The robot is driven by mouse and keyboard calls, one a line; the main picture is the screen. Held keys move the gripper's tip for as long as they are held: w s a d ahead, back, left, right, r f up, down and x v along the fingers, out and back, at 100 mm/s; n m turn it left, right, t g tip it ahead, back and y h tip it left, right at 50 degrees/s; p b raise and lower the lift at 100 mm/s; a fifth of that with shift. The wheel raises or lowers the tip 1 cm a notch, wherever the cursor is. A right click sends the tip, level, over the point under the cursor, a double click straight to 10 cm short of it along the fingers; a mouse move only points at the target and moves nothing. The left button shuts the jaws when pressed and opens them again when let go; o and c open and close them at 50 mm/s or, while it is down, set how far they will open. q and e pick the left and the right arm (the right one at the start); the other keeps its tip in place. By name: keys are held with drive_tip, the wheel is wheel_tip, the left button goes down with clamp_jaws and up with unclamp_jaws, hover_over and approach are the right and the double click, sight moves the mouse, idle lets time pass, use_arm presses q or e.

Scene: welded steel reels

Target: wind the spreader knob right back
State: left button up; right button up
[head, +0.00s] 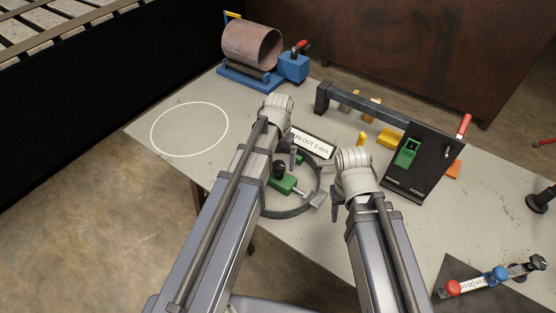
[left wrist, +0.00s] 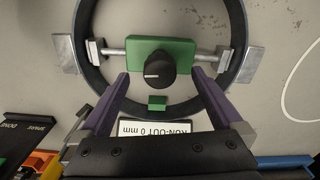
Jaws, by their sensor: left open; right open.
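The spreader knob (head: 279,168) is black and sits on a green block (head: 283,185) inside a dark steel ring (head: 290,213) on the table. In the left wrist view the knob (left wrist: 160,70) has a pale mark pointing left, and rods run from the green block (left wrist: 160,47) to pads at the ring's inner sides. My left gripper (left wrist: 160,76) is open, its purple fingers on either side of the knob and apart from it. In the head view my left gripper (head: 296,160) is just above the ring. My right gripper (head: 333,204) is open and empty, by the ring's right side.
A sign (head: 311,142) reading "RUN-OUT 0 mm" lies behind the ring. A black panel (head: 428,162) with a red-handled lever stands right. A rolled steel shell (head: 252,46) rests on a blue stand at the back. The white-circled area (head: 190,106) is clear.

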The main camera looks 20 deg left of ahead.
sight(279, 165)
use_arm(q)
drive_tip(key=shift+r+p, duration=2.25)
drive_tip(key=shift+r, duration=0.4)
drive_tip(key=shift+f, duration=0.1)
use_arm(e)
wheel_tip(279, 165, up, 5)
drive_tip(key=shift+r, duration=0.1)
use_arm(q)
drive_tip(key=shift+s+d, duration=0.1)
drive_tip(key=s+d+m+y, duration=0.1)
drive_tip(key=s+d, duration=0.9)
drive_tip(key=s, duration=0.4)
drive_tip(key=shift+d+m, duration=0.15)
drive_tip(key=shift+m, duration=0.15)
use_arm(e)
drive_tip(key=shift+w, duration=0.1)
